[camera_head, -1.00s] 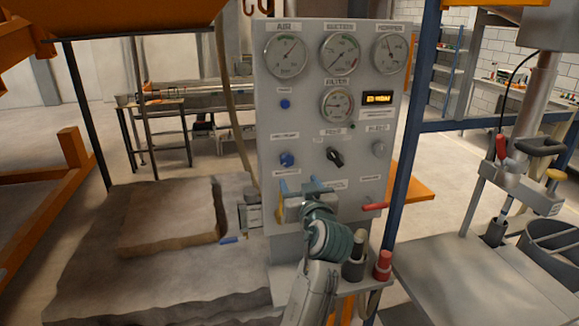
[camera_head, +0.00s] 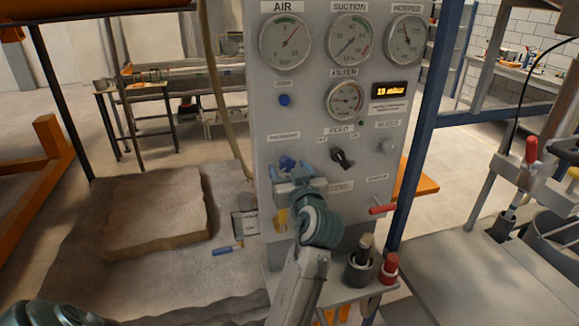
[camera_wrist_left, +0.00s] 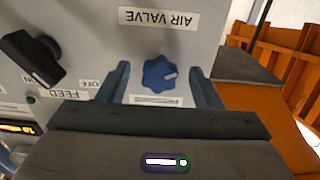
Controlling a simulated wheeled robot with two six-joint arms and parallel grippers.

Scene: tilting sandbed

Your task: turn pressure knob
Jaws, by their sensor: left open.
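The pressure knob (camera_head: 287,162) is a small blue lobed knob on the grey panel (camera_head: 262,120), on its left side below the gauges. In the left wrist view the knob (camera_wrist_left: 159,75) shows upside down, with a white pointer mark and the label PRESSURE by it. My left gripper (camera_head: 290,172) is open in front of the panel. In the wrist view its two blue fingers (camera_wrist_left: 159,84) stand on either side of the knob, with a gap on both sides. I cannot tell how deep they reach. My right gripper is not in view.
A black feed knob (camera_head: 342,158) sits right of the pressure knob, and a grey bleed knob (camera_head: 389,147) further right. A red lever (camera_head: 382,209) sticks out lower right. Several gauges fill the panel top. A blue button (camera_head: 285,100) is above. A sandbed (camera_head: 150,215) lies left.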

